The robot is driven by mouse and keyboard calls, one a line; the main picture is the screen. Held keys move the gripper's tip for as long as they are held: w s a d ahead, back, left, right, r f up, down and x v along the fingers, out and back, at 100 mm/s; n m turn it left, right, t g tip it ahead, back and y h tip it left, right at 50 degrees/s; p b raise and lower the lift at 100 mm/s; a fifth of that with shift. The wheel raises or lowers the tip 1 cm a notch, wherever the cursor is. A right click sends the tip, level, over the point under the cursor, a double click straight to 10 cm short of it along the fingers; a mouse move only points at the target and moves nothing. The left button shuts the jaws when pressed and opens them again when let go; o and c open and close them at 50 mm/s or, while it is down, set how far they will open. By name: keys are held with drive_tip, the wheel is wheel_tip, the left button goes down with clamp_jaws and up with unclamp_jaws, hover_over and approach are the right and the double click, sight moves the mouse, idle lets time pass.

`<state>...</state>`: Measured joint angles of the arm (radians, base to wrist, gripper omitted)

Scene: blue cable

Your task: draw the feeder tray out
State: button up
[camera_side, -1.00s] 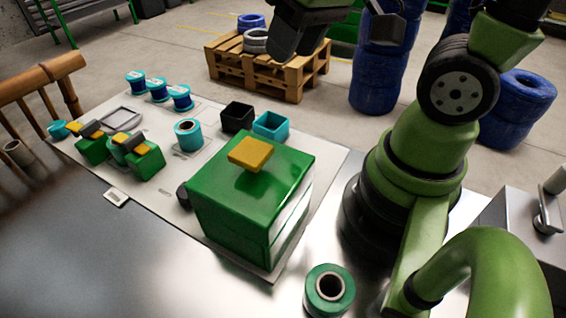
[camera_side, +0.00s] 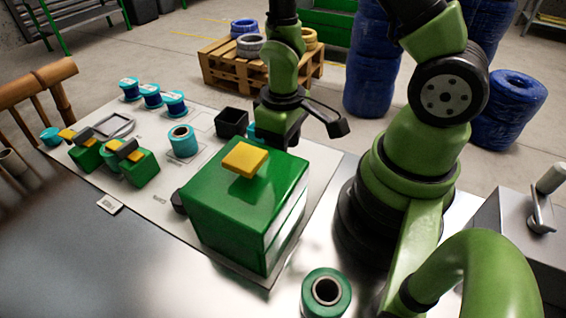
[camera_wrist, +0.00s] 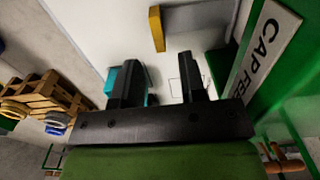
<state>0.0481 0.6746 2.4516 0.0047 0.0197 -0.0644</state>
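The feeder is a green box (camera_side: 240,205) with a yellow block (camera_side: 245,158) on top, standing on the white board. In the wrist view its CAP FEE label (camera_wrist: 265,48) shows at the right. A yellow piece (camera_wrist: 157,28) stands out ahead of my fingers there; I cannot tell if it is the same block or part of the tray. No drawn-out tray shows. My gripper (camera_side: 280,145) is low behind the box's far side, its fingertips partly hidden in the side view. The wrist view shows my gripper (camera_wrist: 160,80) open, fingers apart, nothing between them.
A black bin (camera_side: 231,122) and a teal bin (camera_side: 254,134), mostly hidden, stand close to my gripper. A spool (camera_side: 183,141), several blue spools behind it and green fixtures (camera_side: 139,165) stand on the left.

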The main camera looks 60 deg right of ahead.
drive_tip(key=shift+f, duration=2.7)
clamp_jaws()
